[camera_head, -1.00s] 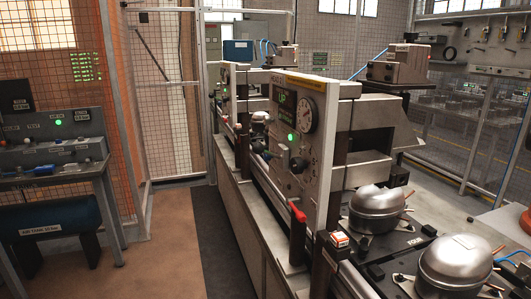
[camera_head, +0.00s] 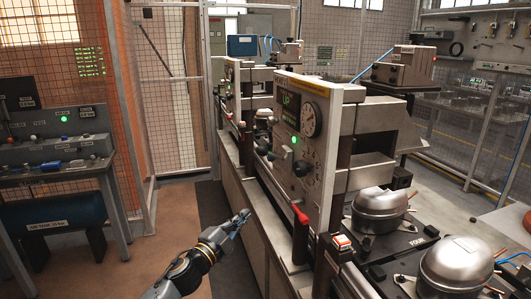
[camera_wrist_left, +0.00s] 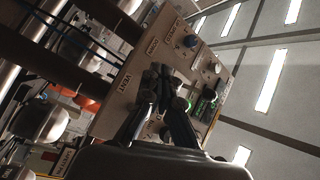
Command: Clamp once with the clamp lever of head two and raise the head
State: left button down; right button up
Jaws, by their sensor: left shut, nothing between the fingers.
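The nearer head panel (camera_head: 310,150) stands upright on the long bench, with a lit screen (camera_head: 286,118), a round gauge (camera_head: 310,120), a green light and a dark knob. A red-handled lever (camera_head: 299,214) stands below it on the bench's front side. I cannot read which head number it bears. My left gripper (camera_head: 240,218) is shut and empty, in the aisle left of the red lever and apart from it. In the left wrist view the shut fingers (camera_wrist_left: 161,78) overlap a labelled panel (camera_wrist_left: 120,83) with knobs. My right gripper is not in view.
Silver compressors (camera_head: 380,210) sit on the bench right of the head. A small box with an orange-lit top (camera_head: 341,241) stands at the bench's front edge. A control desk (camera_head: 60,160) is at left. The aisle floor between desk and bench is open.

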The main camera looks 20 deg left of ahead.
aim_at(271, 154)
pick_arm(q)
jog(key=s+d+r+m+h, duration=0.1)
jog(key=d+r+m+h, duration=0.1)
jog(key=r, duration=0.5)
jog(key=s+d+r+m+h, duration=0.2)
jog(key=r+m, duration=0.1)
jog(key=r, duration=0.4)
jog(key=shift+d+r+t+h, duration=0.2)
jog(key=shift+r+t+h, duration=0.1)
jog(key=p+x, duration=0.3)
jog(key=x, duration=0.7)
jog(key=a, duration=0.2)
jog(key=a+f, duration=0.1)
jog(key=a, duration=0.1)
jog(key=shift+w, duration=0.35)
jog(key=shift+d, duration=0.1)
